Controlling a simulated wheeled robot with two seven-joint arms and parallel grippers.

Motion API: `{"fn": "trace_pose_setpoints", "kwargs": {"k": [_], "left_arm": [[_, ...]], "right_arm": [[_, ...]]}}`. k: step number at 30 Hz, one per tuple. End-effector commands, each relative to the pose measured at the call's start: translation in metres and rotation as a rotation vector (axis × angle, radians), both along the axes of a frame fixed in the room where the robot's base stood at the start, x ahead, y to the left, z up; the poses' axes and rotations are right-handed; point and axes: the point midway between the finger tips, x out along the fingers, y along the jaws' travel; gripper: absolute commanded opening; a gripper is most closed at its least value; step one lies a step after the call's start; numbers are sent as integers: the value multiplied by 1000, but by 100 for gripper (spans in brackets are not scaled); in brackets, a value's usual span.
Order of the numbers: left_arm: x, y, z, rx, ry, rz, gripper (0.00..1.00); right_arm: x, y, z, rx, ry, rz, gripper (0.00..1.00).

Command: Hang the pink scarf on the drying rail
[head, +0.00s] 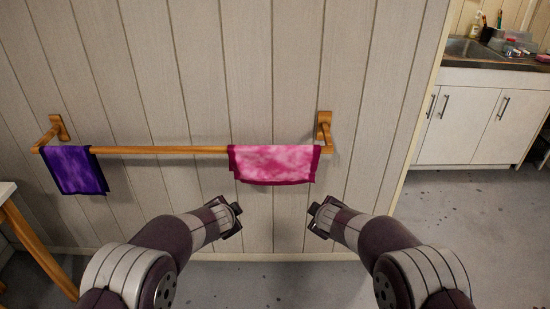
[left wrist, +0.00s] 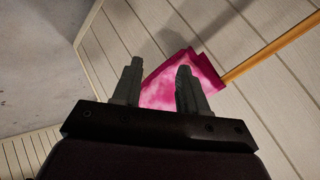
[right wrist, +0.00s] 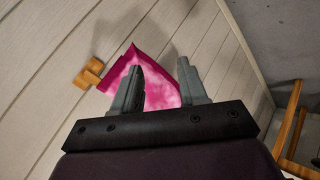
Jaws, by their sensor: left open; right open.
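The pink scarf (head: 272,162) with a dark magenta border hangs folded over the right part of the wooden drying rail (head: 160,149), close to the right bracket. It also shows behind the fingers in the left wrist view (left wrist: 160,87) and in the right wrist view (right wrist: 157,92). My left gripper (head: 238,219) is open and empty, below and to the left of the scarf. My right gripper (head: 312,217) is open and empty, below and to the right of it. Both appear apart from the cloth.
A purple scarf (head: 74,170) hangs at the left end of the rail. The rail is fixed to a panelled wall (head: 200,70). A wooden-legged table (head: 38,245) stands at the left. A white cabinet (head: 470,120) with a sink is at the back right.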

Motion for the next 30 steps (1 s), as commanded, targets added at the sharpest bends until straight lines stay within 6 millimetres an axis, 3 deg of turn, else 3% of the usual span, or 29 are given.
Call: {"fn": "trace_pose_setpoints", "kwargs": {"k": [10,13,15,20,25,27,30], "left_arm": [[-3,3,-4,6,15,14,43],[-30,12,-27,-18,120,86,43],[-58,20,-25,-59,218,185,43],[-146,42,26,-189,458,475,43],[-248,51,97,-341,642,762,43],[-275,52,119,-393,671,838,43],[-283,55,145,-436,653,879,43]], "right_arm": [[-3,-3,-4,-4,15,-16,43],[-30,-11,-26,23,119,-90,43],[-58,-20,-25,64,219,-188,43],[-146,-42,25,193,459,-478,43],[-248,-51,97,344,641,-764,43],[-274,-52,119,394,669,-839,43],[-283,-55,145,436,653,-880,43]]}}
